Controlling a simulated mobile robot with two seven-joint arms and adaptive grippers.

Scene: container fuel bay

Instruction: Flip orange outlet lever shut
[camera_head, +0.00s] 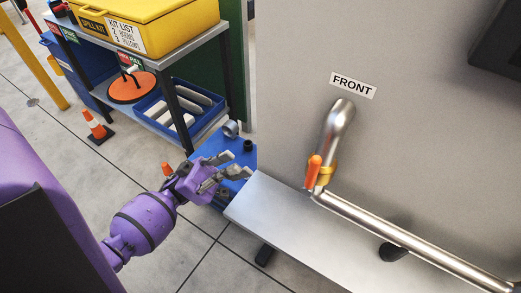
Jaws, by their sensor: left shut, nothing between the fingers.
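The orange outlet lever (313,171) stands close to upright, beside a yellow collar (331,168) on the metal outlet pipe (340,118). The pipe comes out of the grey tank wall under a FRONT label and bends downward. My left gripper (238,174) is purple and grey. My right gripper is not in view.
A long metal pipe (415,245) runs from the valve to the lower right, above a flat metal ledge (290,220). A shelf with a yellow spill kit box (165,25) and a blue tray (158,112) stands at the upper left. An orange cone (97,127) stands on the floor.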

